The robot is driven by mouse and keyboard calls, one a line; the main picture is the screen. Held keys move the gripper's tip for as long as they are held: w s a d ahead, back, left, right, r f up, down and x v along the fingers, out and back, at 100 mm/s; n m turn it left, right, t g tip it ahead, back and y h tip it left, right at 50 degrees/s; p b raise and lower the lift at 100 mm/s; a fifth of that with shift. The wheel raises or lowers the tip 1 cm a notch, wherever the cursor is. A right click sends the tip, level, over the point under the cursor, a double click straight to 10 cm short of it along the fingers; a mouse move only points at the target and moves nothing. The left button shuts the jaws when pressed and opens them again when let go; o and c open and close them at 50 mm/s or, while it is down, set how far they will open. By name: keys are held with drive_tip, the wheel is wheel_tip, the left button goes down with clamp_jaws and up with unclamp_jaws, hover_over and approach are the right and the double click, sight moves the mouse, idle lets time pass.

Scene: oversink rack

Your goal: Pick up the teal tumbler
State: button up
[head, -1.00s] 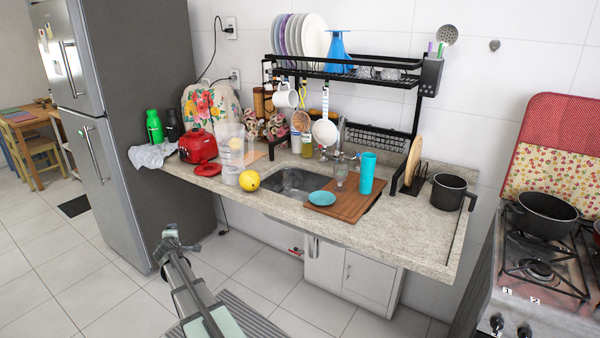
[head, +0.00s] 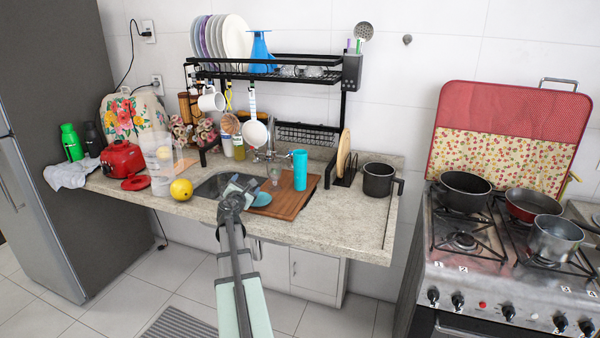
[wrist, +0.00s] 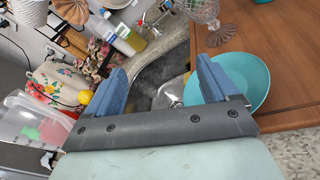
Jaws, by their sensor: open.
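The teal tumbler (head: 300,170) stands upright on the wooden cutting board (head: 289,201), near its back, right of the sink. My gripper (head: 242,187) is over the front edge of the sink, left of and in front of the tumbler and apart from it. In the wrist view my gripper (wrist: 163,92) shows two blue fingers spread wide with nothing between them. A teal plate (wrist: 238,83) lies on the board behind the right finger; in the head view it is partly covered by my gripper. The tumbler does not show in the wrist view.
A glass goblet (head: 274,173) stands close left of the tumbler. The sink (head: 212,186) is under my gripper. A black rack (head: 345,120) rises behind, and a dark pot (head: 379,180) stands right. A yellow fruit (head: 181,189) lies left. Bare counter (head: 345,215) is at front right.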

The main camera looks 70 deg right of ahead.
sight(299, 173)
drive_tip(key=s+d+n+g, duration=0.1)
drive_tip(key=s, duration=0.4)
drive_tip(key=s+d+n+h, duration=0.1)
drive_tip(key=s+d+n, duration=0.1)
drive_tip(key=s, duration=0.3)
drive_tip(key=s+d+n+g, duration=0.1)
drive_tip(key=s, duration=0.4)
drive_tip(key=shift+s+d+n+g+h, duration=0.25)
drive_tip(key=shift+s+n+g+h, duration=0.05)
drive_tip(key=shift+s+n, duration=0.1)
drive_tip(key=shift+s+d, duration=0.1)
drive_tip(key=shift+d, duration=0.1)
drive_tip(key=d, duration=0.5)
drive_tip(key=w+d, duration=0.1)
drive_tip(key=d, duration=0.2)
drive_tip(key=shift+w+d, duration=0.2)
drive_tip(key=shift+d, duration=2.55)
drive_tip(key=shift+c, duration=0.5)
drive_tip(key=shift+a, duration=0.1)
drive_tip(key=c, duration=1)
drive_tip(key=shift+o, duration=0.2)
drive_tip(key=shift+r, duration=0.15)
